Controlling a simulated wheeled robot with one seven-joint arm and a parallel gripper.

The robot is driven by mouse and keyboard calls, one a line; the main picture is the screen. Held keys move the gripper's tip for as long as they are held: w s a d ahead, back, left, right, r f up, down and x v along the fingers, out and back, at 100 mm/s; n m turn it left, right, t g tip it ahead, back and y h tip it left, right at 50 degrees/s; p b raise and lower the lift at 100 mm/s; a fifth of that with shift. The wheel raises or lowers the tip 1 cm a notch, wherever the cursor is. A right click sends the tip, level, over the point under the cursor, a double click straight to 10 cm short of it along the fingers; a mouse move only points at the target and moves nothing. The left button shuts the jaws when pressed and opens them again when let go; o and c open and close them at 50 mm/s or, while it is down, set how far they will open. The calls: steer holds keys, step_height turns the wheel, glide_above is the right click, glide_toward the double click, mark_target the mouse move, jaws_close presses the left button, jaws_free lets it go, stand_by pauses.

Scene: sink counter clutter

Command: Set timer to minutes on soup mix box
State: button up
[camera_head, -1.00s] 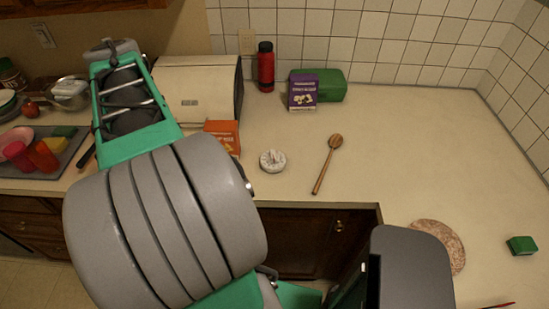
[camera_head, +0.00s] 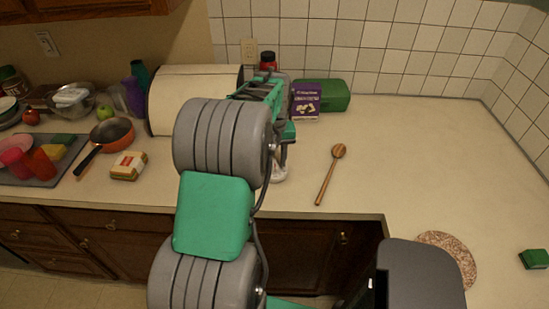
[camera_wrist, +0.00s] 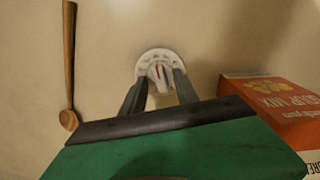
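The white round timer (camera_wrist: 158,56) with a red mark on its raised knob lies on the counter in the wrist view. Part of it shows below my arm in the head view (camera_head: 280,173). My gripper (camera_wrist: 160,80) is open above it, with one dark finger on each side of the knob and the tips overlapping the dial's near edge. I cannot tell whether they touch it. The orange soup mix box (camera_wrist: 268,108) lies to the right of the timer in the wrist view, partly cut off. My arm hides it in the head view.
A wooden spoon (camera_head: 329,176) lies right of the timer, with a purple box (camera_head: 306,101) and green container (camera_head: 333,96) behind. A bread-box-like white case (camera_head: 190,82) and orange pan (camera_head: 112,134) are left. The right counter is mostly clear.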

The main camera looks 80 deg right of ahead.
steer(key=shift+c, duration=0.6)
jaws_close()
